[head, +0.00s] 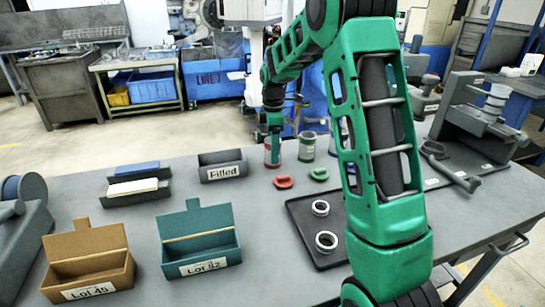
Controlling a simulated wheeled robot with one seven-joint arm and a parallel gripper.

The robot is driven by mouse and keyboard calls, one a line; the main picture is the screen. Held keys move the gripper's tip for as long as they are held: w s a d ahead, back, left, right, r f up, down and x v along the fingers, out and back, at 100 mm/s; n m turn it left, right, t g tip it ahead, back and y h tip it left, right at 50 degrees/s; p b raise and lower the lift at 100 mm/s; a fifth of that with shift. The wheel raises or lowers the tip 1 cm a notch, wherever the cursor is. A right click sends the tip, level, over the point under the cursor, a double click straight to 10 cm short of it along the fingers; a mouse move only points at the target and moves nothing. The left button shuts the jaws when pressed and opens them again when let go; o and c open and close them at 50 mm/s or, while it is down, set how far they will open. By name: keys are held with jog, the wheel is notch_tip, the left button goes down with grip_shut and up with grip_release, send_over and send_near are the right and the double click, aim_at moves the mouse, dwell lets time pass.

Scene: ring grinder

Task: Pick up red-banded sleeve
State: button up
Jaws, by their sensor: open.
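The red-banded sleeve (270,154) is a short upright cylinder standing near the back edge of the grey table. My gripper (274,133) points down right at its top and is open. The fingers overlap the sleeve's upper part in this view, so I cannot tell whether they are above, around or touching it. A similar sleeve with a green band (307,148) stands just to its right.
A red piece (284,182) and a green piece (319,174) lie in front of the sleeves. A dark tray (301,223) holds two metal rings. The "Filled" bin (222,172) stands left, the Lot 45 box (88,292) and Lot 52 box (203,267) nearer. My arm hides part of the table.

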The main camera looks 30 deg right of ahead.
jog(key=shift+f, duration=1.1)
jog(key=c, duration=1.2)
jog(key=shift+o, duration=0.2)
jog(key=shift+r, duration=0.1)
